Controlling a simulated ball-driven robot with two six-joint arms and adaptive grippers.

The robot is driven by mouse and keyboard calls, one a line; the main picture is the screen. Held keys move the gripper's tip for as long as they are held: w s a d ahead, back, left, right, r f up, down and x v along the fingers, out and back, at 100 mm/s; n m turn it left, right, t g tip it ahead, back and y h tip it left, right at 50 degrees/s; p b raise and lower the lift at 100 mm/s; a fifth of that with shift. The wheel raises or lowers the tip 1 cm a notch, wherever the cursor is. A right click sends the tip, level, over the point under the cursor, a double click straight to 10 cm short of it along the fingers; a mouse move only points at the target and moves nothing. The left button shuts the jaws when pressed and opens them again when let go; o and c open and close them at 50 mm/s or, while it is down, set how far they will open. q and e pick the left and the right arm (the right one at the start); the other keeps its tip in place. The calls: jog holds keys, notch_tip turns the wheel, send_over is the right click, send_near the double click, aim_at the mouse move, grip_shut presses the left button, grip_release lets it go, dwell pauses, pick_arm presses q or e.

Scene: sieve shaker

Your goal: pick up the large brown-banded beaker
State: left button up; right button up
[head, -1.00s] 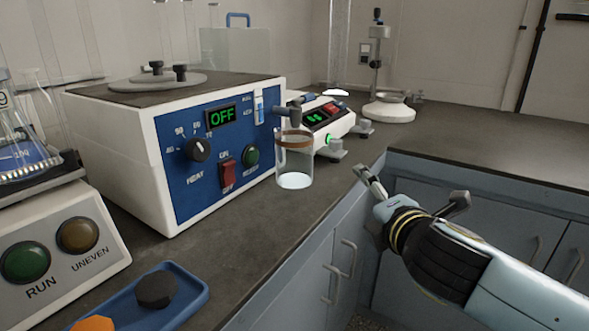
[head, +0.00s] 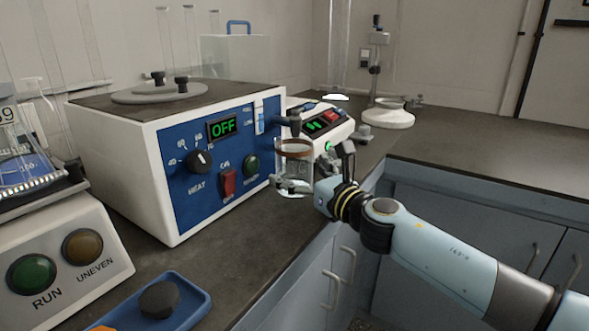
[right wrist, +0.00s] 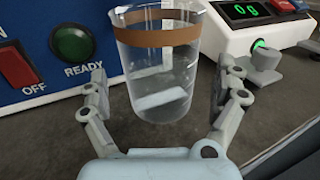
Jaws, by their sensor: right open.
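The large brown-banded beaker (head: 293,150) stands upright on the dark counter, in front of the blue-panelled machine. It is clear glass with a brown band near the rim, and it also shows in the right wrist view (right wrist: 158,75). My right gripper (head: 312,170) is at the beaker. In the right wrist view its open fingers (right wrist: 165,95) are on either side of the glass, with a visible gap on each side. In the head view the gripper hides part of the beaker's lower body. My left gripper is not in view.
The blue-panelled machine (head: 212,165) reading OFF stands close to the beaker. A white scale (head: 322,122) with a green display is just behind. A blue tray (head: 185,312) and a RUN control box (head: 60,255) are at left. The right-hand counter is mostly clear.

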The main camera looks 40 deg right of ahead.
jog(key=w, duration=0.2)
jog(key=shift+w, duration=0.35)
jog(key=c, duration=1.5)
jog(key=shift+c, duration=0.7)
jog(key=shift+d, duration=0.1)
